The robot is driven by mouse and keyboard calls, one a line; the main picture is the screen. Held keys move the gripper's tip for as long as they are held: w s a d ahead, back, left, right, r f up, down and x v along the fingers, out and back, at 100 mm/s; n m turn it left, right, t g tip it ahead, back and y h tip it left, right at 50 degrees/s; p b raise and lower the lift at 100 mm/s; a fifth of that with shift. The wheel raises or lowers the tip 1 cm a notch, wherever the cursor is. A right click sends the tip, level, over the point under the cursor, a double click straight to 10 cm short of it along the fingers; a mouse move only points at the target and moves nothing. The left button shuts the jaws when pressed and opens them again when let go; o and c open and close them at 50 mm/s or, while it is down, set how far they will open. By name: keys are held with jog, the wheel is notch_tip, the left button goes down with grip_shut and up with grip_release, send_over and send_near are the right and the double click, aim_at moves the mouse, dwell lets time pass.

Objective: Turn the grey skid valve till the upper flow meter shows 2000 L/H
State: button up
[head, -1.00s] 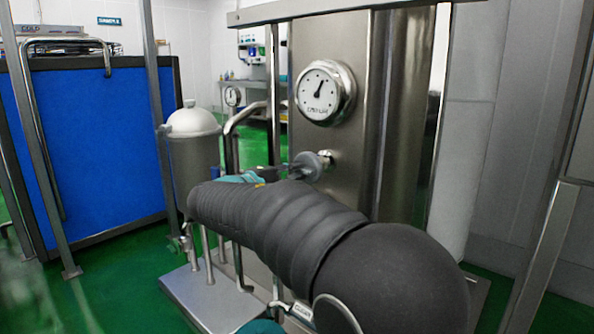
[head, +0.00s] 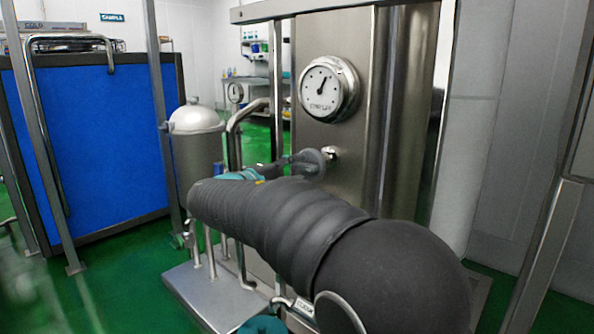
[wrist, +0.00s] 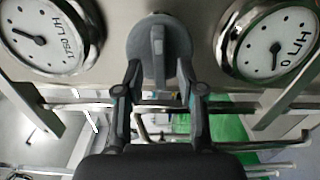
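The upper flow meter (head: 328,88) is a round white dial on the steel skid panel; its small text is blurred here. In the wrist view one dial (wrist: 48,38), left of the valve, seems to read 1750 L/H; another dial (wrist: 272,45) at right seems to read 0 L/H. The grey skid valve (wrist: 158,52) is a round knob with a raised bar, also seen below the meter in the head view (head: 312,162). My gripper (wrist: 160,72) has one finger on each side of the bar, with visible gaps. It looks open around the bar; contact with the rim is unclear.
A steel vessel with a white lid (head: 194,122) and bent pipes stand left of the panel. A blue panel in a dark frame (head: 95,145) is further left. Steel posts stand at right (head: 545,260). Green floor (head: 120,285) is clear at lower left.

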jog(key=v, duration=1.1)
jog(key=shift+s, duration=0.15)
jog(key=shift+a, duration=0.15)
jog(key=shift+a, duration=0.1)
